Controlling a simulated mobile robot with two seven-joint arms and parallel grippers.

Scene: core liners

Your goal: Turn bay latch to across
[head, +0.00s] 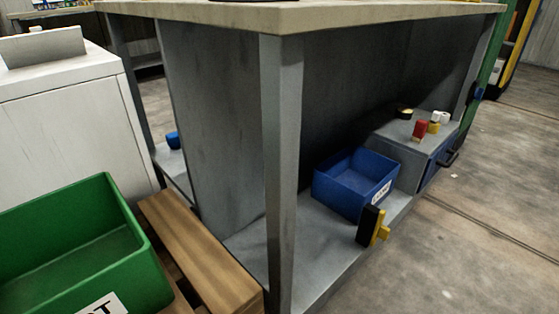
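What looks like the bay latch (381,226) is a yellow handle on an upright black block (368,225). It sits at the front edge of the workbench's low shelf (325,262), in front of a blue bin. The yellow part looks roughly upright with a short stub to the side; its exact turn is hard to tell at this size. Neither of my grippers is in view, and nothing touches the latch.
The blue bin (336,190) stands on the shelf beside a grey drawer unit (402,151) with small items on top. A bench leg (281,170) rises left of the latch. A green crate (140,279) and wooden pallet (195,245) are left. Floor at right is clear.

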